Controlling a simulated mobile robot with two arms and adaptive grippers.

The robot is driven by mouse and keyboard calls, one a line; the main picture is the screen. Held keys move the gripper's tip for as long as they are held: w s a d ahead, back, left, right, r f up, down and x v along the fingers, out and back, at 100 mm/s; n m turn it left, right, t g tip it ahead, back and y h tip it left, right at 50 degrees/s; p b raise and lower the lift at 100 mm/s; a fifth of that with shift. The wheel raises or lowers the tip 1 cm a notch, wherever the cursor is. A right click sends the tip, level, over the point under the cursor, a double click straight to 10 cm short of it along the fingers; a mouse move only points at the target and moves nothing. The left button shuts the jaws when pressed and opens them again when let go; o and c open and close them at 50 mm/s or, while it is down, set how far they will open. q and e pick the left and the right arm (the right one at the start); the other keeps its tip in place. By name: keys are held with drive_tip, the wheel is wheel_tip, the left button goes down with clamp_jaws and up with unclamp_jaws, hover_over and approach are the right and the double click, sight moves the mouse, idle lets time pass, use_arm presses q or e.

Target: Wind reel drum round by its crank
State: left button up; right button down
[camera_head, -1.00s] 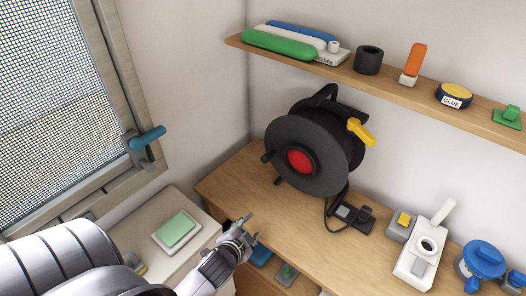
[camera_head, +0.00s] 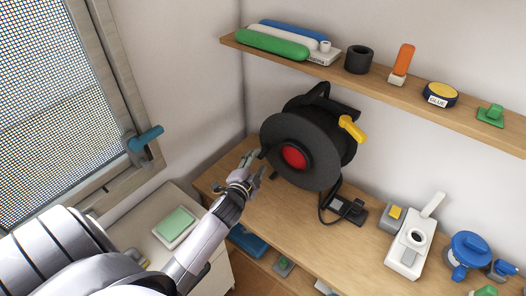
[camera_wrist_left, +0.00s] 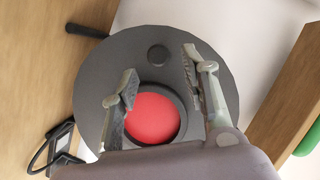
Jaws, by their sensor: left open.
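The cable reel (camera_head: 312,150) stands on the wooden worktop, a dark drum with a red hub (camera_head: 294,156) and a yellow handle (camera_head: 352,128) at its upper right. My left gripper (camera_head: 252,172) is open and empty at the reel's left side. In the left wrist view my left gripper (camera_wrist_left: 160,75) points at the drum face, its fingers apart on either side of a dark round knob (camera_wrist_left: 158,55) and partly in front of the red hub (camera_wrist_left: 152,118). I cannot tell whether the fingers touch the drum. My right gripper is not in view.
A shelf (camera_head: 375,82) with tubes, a black cup and a glue tin runs above the worktop (camera_head: 300,222). A dark plug box (camera_head: 348,208) with a cable lies right of the reel. A white device (camera_head: 410,245) stands further right. A window is at the left.

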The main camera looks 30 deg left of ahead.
sight(261, 157)
use_arm(q)
drive_tip(key=shift+x, duration=3.15)
drive_tip(key=shift+c, duration=0.2)
clamp_jaws()
